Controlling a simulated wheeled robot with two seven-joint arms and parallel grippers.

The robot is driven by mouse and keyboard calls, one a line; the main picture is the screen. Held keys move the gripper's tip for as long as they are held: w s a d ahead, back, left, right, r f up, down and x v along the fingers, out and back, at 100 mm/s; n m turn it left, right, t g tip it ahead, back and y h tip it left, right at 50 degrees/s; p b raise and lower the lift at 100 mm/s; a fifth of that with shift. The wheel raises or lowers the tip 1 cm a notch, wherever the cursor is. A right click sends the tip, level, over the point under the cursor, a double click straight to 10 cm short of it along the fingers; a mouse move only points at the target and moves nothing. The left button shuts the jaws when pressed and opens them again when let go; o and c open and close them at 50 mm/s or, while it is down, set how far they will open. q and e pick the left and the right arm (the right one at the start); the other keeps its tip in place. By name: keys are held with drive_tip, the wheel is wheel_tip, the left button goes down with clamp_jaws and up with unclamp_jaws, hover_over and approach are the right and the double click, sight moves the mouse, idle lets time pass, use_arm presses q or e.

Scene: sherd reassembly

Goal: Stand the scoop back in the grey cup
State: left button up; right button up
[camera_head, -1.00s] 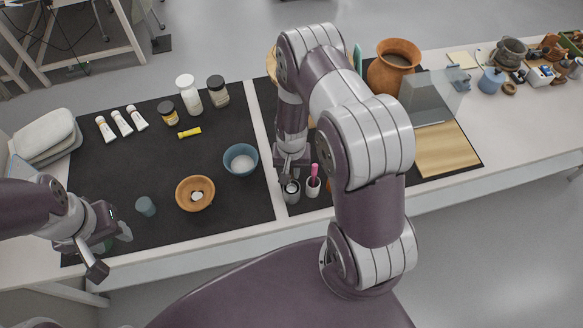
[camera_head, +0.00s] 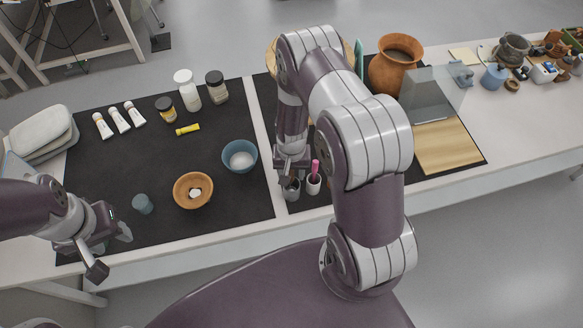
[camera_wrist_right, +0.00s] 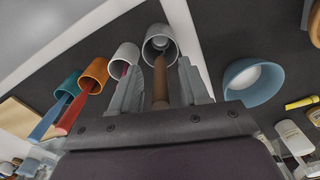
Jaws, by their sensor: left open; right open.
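The grey cup (camera_wrist_right: 160,38) stands below my right gripper (camera_wrist_right: 160,82), with its mouth towards the camera in the right wrist view. The scoop's brown handle (camera_wrist_right: 160,78) lies between the two open fingers, apart from both, and its far end reaches into the cup's mouth. The scoop's other end is hidden in the cup. In the head view the grey cup (camera_head: 292,193) is partly covered by my right gripper (camera_head: 292,168). My left gripper (camera_head: 113,248) is open and empty at the mat's front left.
A white cup with a pink-handled tool (camera_head: 314,184) stands close beside the grey cup. Orange (camera_wrist_right: 96,70) and teal (camera_wrist_right: 68,83) cups with tools stand further along. A blue bowl (camera_head: 231,148) and a wooden bowl (camera_head: 180,200) are to the left.

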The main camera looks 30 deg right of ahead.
wheel_tip(320, 180, up, 13)
drive_tip(key=shift+f+b, duration=0.2)
drive_tip(key=shift+b, duration=0.75)
drive_tip(key=shift+n, duration=0.3)
drive_tip(key=s+a+r+n+t, duration=0.1)
drive_tip(key=s+a+r+n, duration=0.4)
drive_tip(key=s+r, duration=0.3)
drive_tip(key=shift+s+a+r+b, duration=0.15)
drive_tip(key=shift+s+r+b, duration=0.25)
drive_tip(key=shift+r, duration=0.25)
drive_tip(key=shift+s, duration=0.1)
